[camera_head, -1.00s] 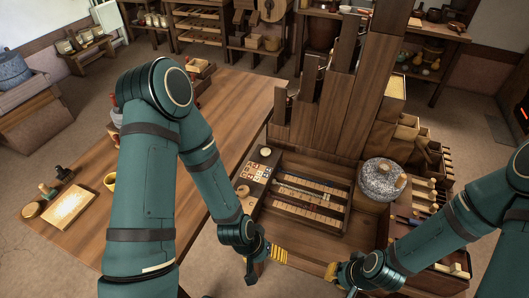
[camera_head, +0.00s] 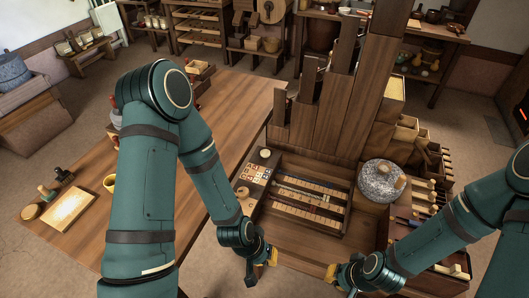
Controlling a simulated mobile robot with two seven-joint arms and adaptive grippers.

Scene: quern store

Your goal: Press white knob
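A small round cream-white knob (camera_head: 265,153) sits at the top of the narrow left panel of the wooden console. A tan round knob (camera_head: 243,191) sits lower on that panel, with a patch of small light and reddish squares (camera_head: 254,172) between the two. My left gripper (camera_head: 272,256) is over the console's front-left edge, well below and apart from the white knob. Its yellow fingertips show only in part. My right gripper (camera_head: 331,272) is at the console's front, further right. Its fingers are small and partly hidden. Neither gripper touches a knob.
Striped key-like rows (camera_head: 310,203) lie in the recessed tray right of the panel. Tall wooden boards (camera_head: 345,115) rise behind it. A round grey stone (camera_head: 381,181) stands to the right. A wooden table (camera_head: 190,215) lies left, under my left arm.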

